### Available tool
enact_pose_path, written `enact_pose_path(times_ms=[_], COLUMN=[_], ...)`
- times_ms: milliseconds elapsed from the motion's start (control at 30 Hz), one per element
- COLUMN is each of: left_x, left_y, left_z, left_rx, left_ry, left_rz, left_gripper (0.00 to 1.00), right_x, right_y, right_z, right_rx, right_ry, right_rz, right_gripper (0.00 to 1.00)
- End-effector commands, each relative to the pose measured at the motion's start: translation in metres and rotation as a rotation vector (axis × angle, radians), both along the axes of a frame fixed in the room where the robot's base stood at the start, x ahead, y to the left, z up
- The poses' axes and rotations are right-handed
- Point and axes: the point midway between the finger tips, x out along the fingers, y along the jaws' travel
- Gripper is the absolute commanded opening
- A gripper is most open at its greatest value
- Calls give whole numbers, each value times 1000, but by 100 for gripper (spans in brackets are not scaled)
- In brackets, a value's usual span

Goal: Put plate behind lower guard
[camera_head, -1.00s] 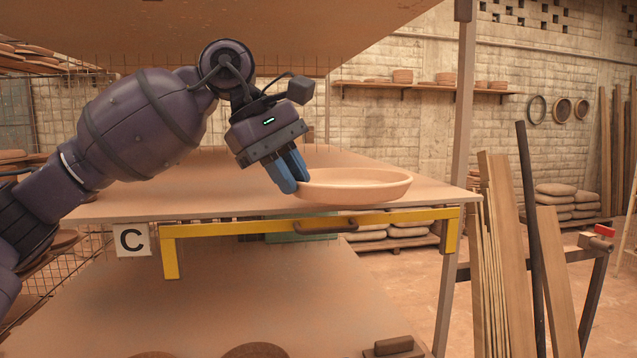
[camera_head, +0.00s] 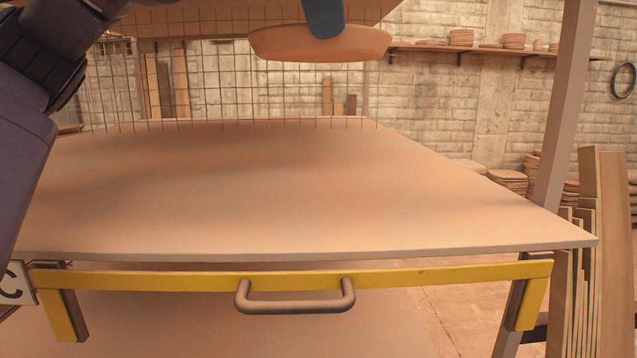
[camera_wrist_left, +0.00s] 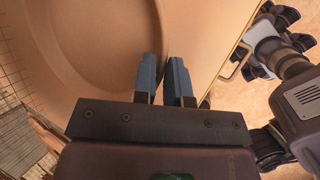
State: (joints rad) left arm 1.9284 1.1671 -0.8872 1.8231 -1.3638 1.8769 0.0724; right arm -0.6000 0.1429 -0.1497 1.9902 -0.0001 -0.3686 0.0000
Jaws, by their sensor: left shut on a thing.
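A round, shallow clay-coloured plate (camera_head: 320,43) is held up at the top of the head view, clear above the shelf board. My left gripper (camera_head: 323,17) is shut on its rim; only a blue finger shows there, the rest being cut off by the frame. In the left wrist view the plate (camera_wrist_left: 95,45) fills the left side, its rim at the blue fingers (camera_wrist_left: 162,75). The yellow guard (camera_head: 430,277), a bar with a dark handle, runs just below the board's front edge. My right gripper is not in view.
The shelf board (camera_head: 300,190) is bare. A wire grid (camera_head: 220,80) stands at its back, and a grey post (camera_head: 562,110) at its right. A lower board (camera_head: 250,325) lies below the guard. Wooden planks (camera_head: 605,200) lean at the far right.

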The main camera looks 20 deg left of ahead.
Motion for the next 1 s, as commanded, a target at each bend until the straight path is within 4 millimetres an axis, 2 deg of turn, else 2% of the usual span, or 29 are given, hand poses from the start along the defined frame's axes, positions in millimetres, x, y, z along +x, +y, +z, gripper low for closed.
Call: enact_pose_path(times_ms=[67,167,700,900,1000], left_x=[-2,-2,-3,-3,-2], left_y=[0,1,2,1,1], left_z=[2,-5,-116,-146,-152], left_rx=[1,2,4,2,0], left_ry=[-1,0,3,1,-1], left_rz=[17,28,26,26,28], left_gripper=[0,0,0,0,0], right_x=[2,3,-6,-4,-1], right_y=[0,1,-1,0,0], right_z=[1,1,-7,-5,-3], right_rx=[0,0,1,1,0], right_ry=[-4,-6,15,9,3], right_rz=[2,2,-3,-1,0], right_gripper=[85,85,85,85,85])
